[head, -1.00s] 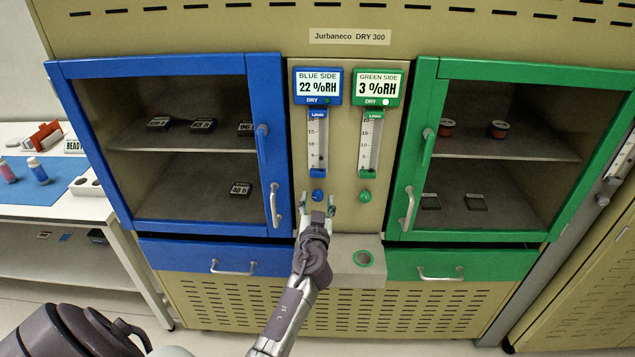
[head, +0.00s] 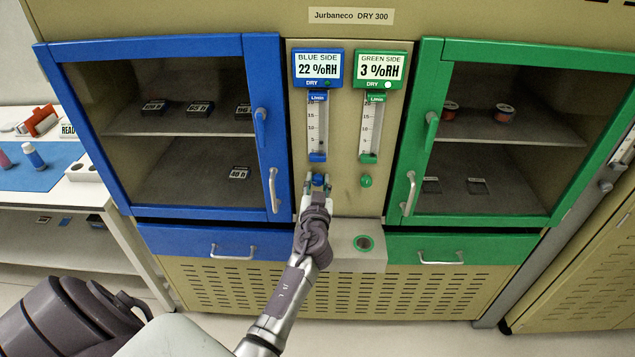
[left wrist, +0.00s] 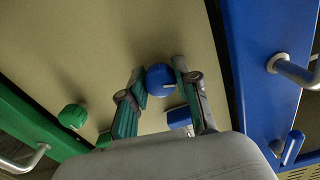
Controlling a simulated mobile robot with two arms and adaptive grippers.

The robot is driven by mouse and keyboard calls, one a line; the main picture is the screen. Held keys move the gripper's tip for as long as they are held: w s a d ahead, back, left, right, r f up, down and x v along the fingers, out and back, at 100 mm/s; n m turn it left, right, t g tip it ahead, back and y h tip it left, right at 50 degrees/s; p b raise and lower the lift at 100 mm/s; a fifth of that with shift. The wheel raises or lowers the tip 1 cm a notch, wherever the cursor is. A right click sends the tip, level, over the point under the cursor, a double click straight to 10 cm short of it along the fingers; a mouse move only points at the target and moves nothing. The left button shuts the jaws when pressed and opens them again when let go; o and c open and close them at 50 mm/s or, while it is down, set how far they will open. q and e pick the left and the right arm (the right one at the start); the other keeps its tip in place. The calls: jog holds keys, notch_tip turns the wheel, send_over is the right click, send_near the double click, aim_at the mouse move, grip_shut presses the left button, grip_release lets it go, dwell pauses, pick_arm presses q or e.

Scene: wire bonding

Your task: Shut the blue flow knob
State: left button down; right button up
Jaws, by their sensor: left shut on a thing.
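The blue flow knob (head: 318,179) sits on the beige panel under the blue side's flow tube (head: 318,125). My left gripper (head: 317,187) is at the knob, with its fingers on either side of it. In the left wrist view the round blue knob (left wrist: 160,78) shows between the two green-padded fingertips (left wrist: 158,86), and the gripper is shut on it. The blue side display (head: 318,69) reads 22 %RH. The float's height in the tube is too small to tell. My right gripper is not in view.
The green knob (head: 366,181) is close to the right, below the green flow tube (head: 370,128). A grey box (head: 352,258) juts out below right. Blue and green cabinet doors flank the panel.

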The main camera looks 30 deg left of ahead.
pick_arm(q)
jog(key=shift+m, duration=0.4)
jog(key=m+b, duration=0.1)
jog(key=m, duration=0.1)
jog(key=shift+m, duration=0.3)
jog(key=m+b, duration=0.1)
jog(key=m, duration=0.1)
jog(key=shift+m, duration=0.4)
jog(key=m, duration=0.3)
jog(key=shift+r+m, duration=0.1)
jog(key=shift+m, duration=2.5)
jog(key=c, duration=0.8)
grip_release()
